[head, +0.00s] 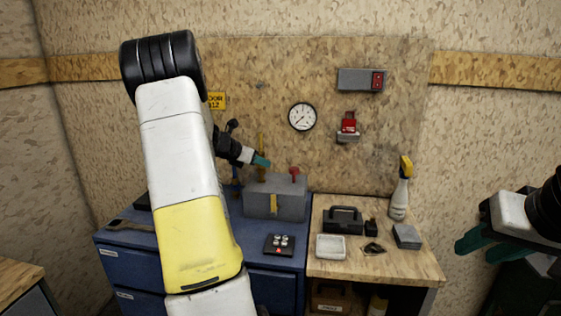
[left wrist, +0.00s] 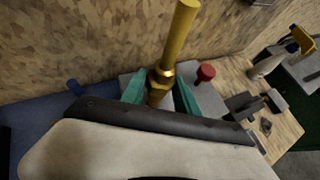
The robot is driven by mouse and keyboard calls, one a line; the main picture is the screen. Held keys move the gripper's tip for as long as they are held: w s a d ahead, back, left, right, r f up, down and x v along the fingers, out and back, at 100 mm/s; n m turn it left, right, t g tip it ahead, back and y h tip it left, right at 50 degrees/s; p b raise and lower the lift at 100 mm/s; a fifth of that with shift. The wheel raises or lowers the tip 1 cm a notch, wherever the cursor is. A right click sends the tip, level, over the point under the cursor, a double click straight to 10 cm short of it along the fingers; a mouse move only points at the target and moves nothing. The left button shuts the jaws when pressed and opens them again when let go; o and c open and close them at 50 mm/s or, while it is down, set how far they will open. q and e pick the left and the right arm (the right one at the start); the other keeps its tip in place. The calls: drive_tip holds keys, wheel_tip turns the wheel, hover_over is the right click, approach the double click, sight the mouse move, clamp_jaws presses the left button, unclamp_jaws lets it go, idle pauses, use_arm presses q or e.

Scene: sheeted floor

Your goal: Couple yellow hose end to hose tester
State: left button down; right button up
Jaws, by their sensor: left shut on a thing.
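The grey hose tester (head: 262,203) is a box on the blue cabinet, with a red knob (head: 294,172) on top and a yellow part on its front. The knob also shows in the left wrist view (left wrist: 205,73). My left gripper (head: 263,161) is above the tester's left part. Its teal fingers are shut on the yellow hose end (left wrist: 160,78), which has a brass fitting; the yellow hose (left wrist: 181,30) rises upright from it. The fitting's lower tip is hidden, so I cannot tell whether it touches the tester. My right gripper (head: 482,246) is open and empty at the right.
A wooden bench (head: 372,270) holds a black toolbox (head: 343,220), a white tray (head: 330,247), a grey box (head: 406,237) and a spray bottle (head: 400,190). A gauge (head: 302,117) hangs on the wall board.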

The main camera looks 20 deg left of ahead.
use_arm(q)
drive_tip(key=shift+f, duration=1)
drive_tip(key=c, duration=0.8)
unclamp_jaws()
drive_tip(key=shift+c, duration=0.2)
drive_tip(key=shift+s, duration=0.1)
